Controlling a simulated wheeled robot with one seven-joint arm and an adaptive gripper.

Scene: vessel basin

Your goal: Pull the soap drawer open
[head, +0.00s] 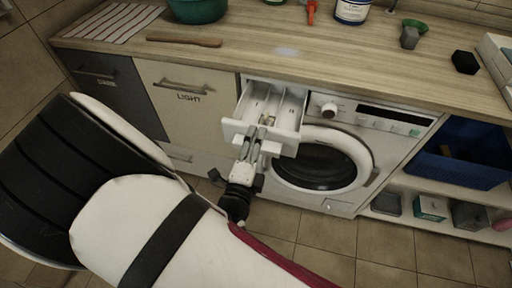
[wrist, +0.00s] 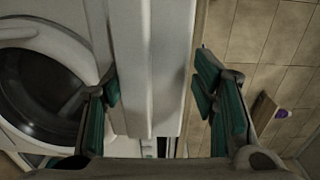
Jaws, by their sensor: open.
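The white soap drawer (head: 286,147) is pulled out from the upper left of the washing machine (head: 345,135). Its divided compartments are visible from above. My gripper (head: 264,132) is at the front of the drawer, with its fingertips around the front panel's middle. In the wrist view, my gripper (wrist: 158,82) is open, with one green-padded finger on each side of the white drawer front (wrist: 155,50). A gap shows between the right finger and the drawer. Whether the left finger touches it I cannot tell.
The round washer door (head: 318,165) is shut, below the drawer. A light cabinet (head: 185,98) stands left of the washer. The wooden counter (head: 340,62) runs above, holding a green basin (head: 197,10) and bottles. A blue basket (head: 462,160) sits on the right shelf. Tiled floor lies in front.

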